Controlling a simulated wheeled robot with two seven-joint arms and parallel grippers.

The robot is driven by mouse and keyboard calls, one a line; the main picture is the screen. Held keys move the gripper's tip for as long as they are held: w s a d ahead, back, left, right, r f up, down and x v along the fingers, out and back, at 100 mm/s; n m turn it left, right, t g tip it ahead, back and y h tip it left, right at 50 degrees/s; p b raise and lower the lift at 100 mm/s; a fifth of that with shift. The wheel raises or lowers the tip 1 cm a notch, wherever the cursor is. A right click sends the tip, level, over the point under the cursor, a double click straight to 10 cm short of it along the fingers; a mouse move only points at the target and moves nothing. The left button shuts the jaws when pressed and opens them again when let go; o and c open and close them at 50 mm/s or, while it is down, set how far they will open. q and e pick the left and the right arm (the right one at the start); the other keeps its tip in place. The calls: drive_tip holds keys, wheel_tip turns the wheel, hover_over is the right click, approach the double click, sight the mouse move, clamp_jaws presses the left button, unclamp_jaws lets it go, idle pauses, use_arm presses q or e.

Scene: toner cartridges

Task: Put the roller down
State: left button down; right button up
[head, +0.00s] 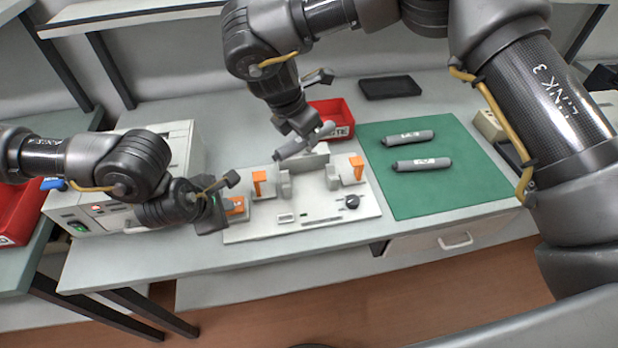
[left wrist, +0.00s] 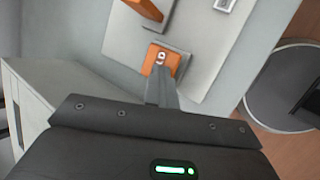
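A grey roller (head: 292,148) is held tilted above the white fixture (head: 325,207). My right gripper (head: 304,138) is shut on it near its middle. The fixture has grey supports and upright orange clamps (head: 259,184) and (head: 356,167). My left gripper (head: 224,205) is at the fixture's left end, beside a low orange tab (head: 238,208). In the left wrist view its fingers (left wrist: 161,88) look closed together, at the orange tab (left wrist: 164,60) with a white mark. I cannot tell whether they touch it.
Two grey rollers (head: 409,138) and (head: 422,164) lie on the green mat (head: 440,195) at the right. A red bin (head: 335,110) stands behind the fixture, and a black tray (head: 390,87) lies farther back. A white machine (head: 185,150) stands at the left.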

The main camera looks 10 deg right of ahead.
use_arm(q)
drive_tip(key=shift+f, duration=0.1)
use_arm(e)
drive_tip(key=m, duration=0.1)
drive_tip(key=m+g, duration=0.1)
drive_tip(key=shift+d+m+h, duration=0.2)
drive_tip(key=shift+m+h, duration=0.1)
drive_tip(key=shift+m, duration=0.1)
drive_tip(key=m, duration=0.1)
drive_tip(key=s+m+g, duration=0.1)
drive_tip(key=m, duration=0.1)
drive_tip(key=shift+g, duration=0.3)
drive_tip(key=shift+f, duration=5)
